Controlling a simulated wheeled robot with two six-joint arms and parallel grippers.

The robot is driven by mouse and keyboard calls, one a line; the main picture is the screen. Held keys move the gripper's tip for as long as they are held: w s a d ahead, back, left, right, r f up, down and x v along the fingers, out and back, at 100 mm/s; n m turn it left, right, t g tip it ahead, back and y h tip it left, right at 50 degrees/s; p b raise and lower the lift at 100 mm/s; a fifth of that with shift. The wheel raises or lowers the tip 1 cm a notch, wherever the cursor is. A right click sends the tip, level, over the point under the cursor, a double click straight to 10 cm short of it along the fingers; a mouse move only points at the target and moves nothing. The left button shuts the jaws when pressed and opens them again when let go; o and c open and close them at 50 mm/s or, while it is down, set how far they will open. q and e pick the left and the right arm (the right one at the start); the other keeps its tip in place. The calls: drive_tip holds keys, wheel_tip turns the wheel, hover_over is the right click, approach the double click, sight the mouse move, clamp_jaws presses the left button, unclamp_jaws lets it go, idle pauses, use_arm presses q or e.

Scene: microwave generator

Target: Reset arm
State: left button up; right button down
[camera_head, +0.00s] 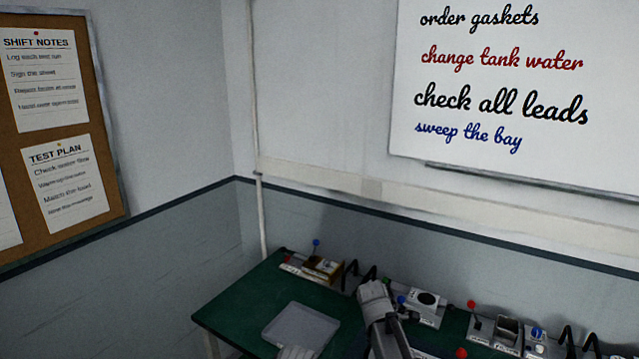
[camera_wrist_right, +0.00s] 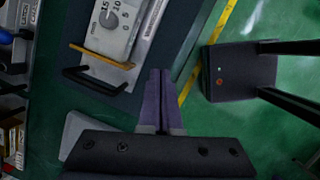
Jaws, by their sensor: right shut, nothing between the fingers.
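My right gripper (camera_wrist_right: 160,72) shows in the right wrist view. Its two purple-grey fingers lie together with nothing between them. The fingertips are beside a dark unit that carries a light dial panel (camera_wrist_right: 112,22), and I cannot tell whether they touch it. A grey arm part of mine (camera_head: 382,318) rises over the green bench in the head view, and its fingertips cannot be made out there. My left gripper cannot be made out in either view.
The green bench (camera_head: 238,310) holds a grey tray (camera_head: 300,326). Several small devices with coloured knobs stand along its back, including a white box with a dark round opening (camera_head: 425,302). A whiteboard (camera_head: 530,90) and a corkboard (camera_head: 85,110) hang on the walls.

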drive_tip(key=s+a+f+m+y+b, duration=0.1)
drive_tip(key=s+a+f+m+b, duration=0.4)
drive_tip(key=s, duration=0.4)
drive_tip(key=s+a+f+m+y+b, duration=0.1)
drive_tip(key=s+a+f+m+b, duration=0.3)
drive_tip(key=s+a+f+m, duration=0.2)
drive_tip(key=s+a+f, duration=0.1)
drive_tip(key=s+a, duration=0.1)
drive_tip(key=s, duration=0.1)
drive_tip(key=shift+s+f+m+b, duration=0.2)
drive_tip(key=shift+s+m+b, duration=0.1)
drive_tip(key=shift+b, duration=0.05)
drive_tip(key=shift+w, duration=0.1)
